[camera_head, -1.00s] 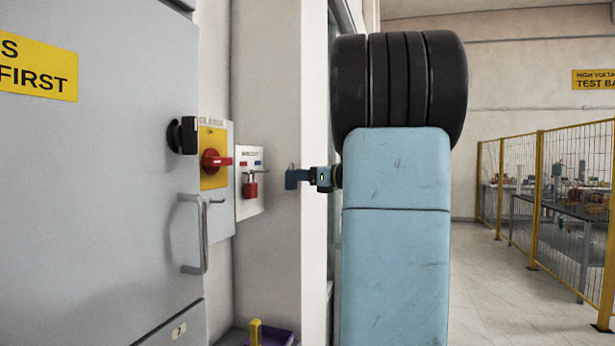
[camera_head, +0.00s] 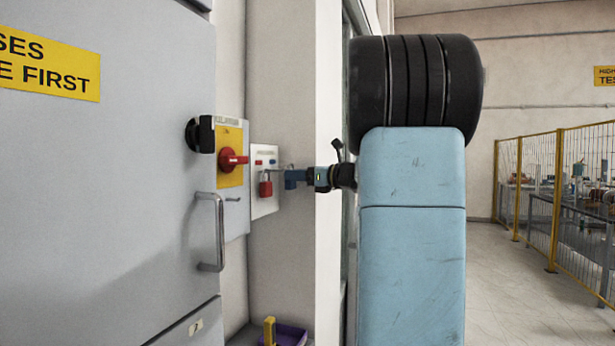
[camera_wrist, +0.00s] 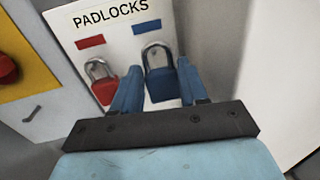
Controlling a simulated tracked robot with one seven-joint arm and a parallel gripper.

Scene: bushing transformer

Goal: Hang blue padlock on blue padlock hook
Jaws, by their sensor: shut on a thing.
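The blue padlock (camera_wrist: 162,86) is between the two blue fingers of my gripper (camera_wrist: 157,78), which is shut on it. Its grey shackle (camera_wrist: 155,52) points up, just below the blue label (camera_wrist: 147,27) on the white padlock board (camera_wrist: 112,42). The blue padlock hook is not clear, and I cannot tell whether the shackle is around it. In the head view my gripper (camera_head: 292,178) is at the board's right edge, and the blue padlock cannot be made out there.
A red padlock (camera_wrist: 106,91) hangs below the red label (camera_wrist: 90,42), close left of my gripper. A red rotary switch (camera_head: 232,159) on a yellow plate and a cabinet handle (camera_head: 218,232) are further left. A wall edge (camera_head: 327,130) stands right of the board.

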